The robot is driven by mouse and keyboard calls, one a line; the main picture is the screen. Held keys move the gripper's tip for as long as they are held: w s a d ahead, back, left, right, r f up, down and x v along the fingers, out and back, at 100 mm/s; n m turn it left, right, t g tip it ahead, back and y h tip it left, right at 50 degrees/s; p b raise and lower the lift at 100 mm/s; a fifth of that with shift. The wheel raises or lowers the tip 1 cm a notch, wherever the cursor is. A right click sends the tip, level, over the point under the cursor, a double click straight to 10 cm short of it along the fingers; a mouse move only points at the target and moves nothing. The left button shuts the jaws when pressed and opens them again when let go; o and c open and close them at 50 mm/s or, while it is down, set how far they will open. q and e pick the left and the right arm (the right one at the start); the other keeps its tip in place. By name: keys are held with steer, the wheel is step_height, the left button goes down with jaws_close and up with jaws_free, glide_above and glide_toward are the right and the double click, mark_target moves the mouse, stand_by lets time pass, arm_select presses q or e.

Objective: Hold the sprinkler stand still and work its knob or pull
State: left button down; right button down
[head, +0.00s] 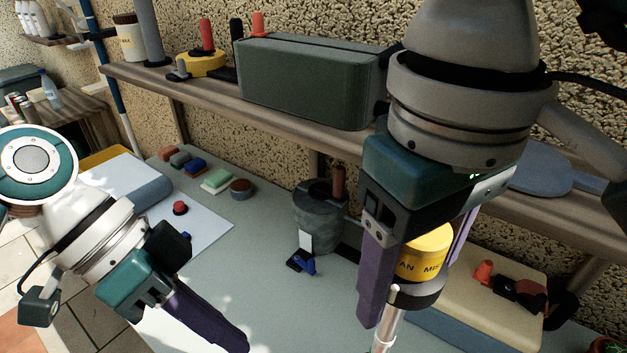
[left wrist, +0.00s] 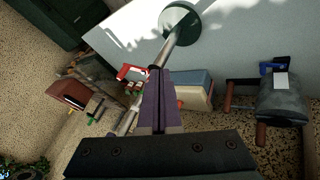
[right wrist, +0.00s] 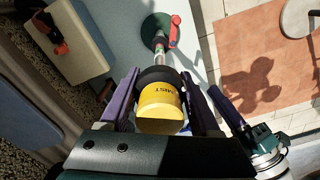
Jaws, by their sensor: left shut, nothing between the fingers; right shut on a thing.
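The sprinkler stand has a yellow lettered head (head: 425,246) with a dark collar and a pale metal pole (head: 390,312). My right gripper (head: 415,292) is shut on its head, with one purple finger on each side; the head also shows between the fingers in the right wrist view (right wrist: 160,108). The round dark green base (left wrist: 180,23) shows in the left wrist view. My left gripper (head: 242,347) is shut and empty, low in the head view. In the left wrist view its fingertips overlap the pole; I cannot tell whether they touch.
A grey can (head: 320,222) stands on the table behind. A cream and blue box (head: 490,285) lies right of the stand. Small coloured blocks (head: 215,180) lie at the back left. A shelf (head: 195,92) with a green case (head: 305,85) runs behind.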

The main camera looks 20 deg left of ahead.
arm_select(q)
steer(key=shift+a+r, duration=0.45)
steer(key=shift+a, duration=0.3)
steer(key=shift+a+r, duration=0.45)
steer(key=shift+a, duration=0.25)
steer(key=shift+a+r, duration=0.45)
steer(key=shift+a, duration=0.3)
steer(key=c, duration=1.6)
jaws_free()
